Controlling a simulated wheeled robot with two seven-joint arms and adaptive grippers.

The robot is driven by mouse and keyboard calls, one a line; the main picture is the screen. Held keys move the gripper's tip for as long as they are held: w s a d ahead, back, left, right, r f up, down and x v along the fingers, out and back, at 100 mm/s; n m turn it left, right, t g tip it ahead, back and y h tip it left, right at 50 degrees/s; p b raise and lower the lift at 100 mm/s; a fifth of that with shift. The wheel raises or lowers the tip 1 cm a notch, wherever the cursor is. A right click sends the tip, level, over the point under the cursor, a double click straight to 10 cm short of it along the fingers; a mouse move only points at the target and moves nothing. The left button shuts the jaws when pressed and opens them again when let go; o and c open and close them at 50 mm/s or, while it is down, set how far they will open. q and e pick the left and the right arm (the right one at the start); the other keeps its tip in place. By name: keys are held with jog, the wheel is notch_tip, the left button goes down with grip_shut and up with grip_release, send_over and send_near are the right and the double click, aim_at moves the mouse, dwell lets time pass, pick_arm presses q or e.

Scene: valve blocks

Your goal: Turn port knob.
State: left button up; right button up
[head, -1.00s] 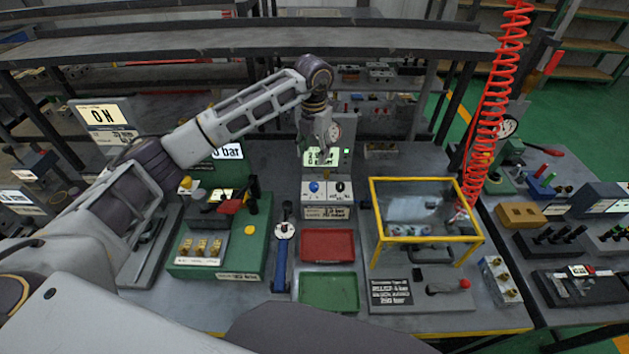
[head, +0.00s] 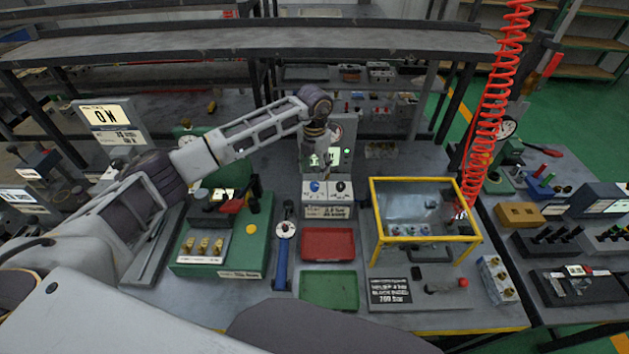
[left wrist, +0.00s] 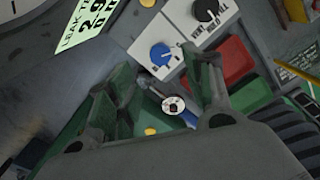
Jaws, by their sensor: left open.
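A small white control block (head: 328,210) stands at the back middle of the bench. It carries a blue knob (head: 315,187) on the left and a black knob (head: 340,187) on the right. I cannot read which one is the port knob. My left gripper (head: 322,170) is open and points down just above and behind the knobs. In the left wrist view the open left gripper (left wrist: 157,70) has the blue knob (left wrist: 162,55) beyond its fingertips, roughly between them. The black knob (left wrist: 207,10) is outside the right finger. Nothing is held, and no contact shows. My right gripper is out of view.
A lit gauge panel (head: 333,155) stands right behind the gripper. A red tray (head: 328,243) and a green tray (head: 329,290) lie in front of the block. A yellow-framed clear box (head: 424,240) is to the right, a green valve fixture (head: 222,255) to the left.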

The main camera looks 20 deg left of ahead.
aim_at(314, 184)
pick_arm(q)
jog(key=shift+f+p, duration=0.55)
jog(key=shift+f, duration=2.9)
jog(key=shift+c, duration=0.4)
jog(key=c, duration=0.9)
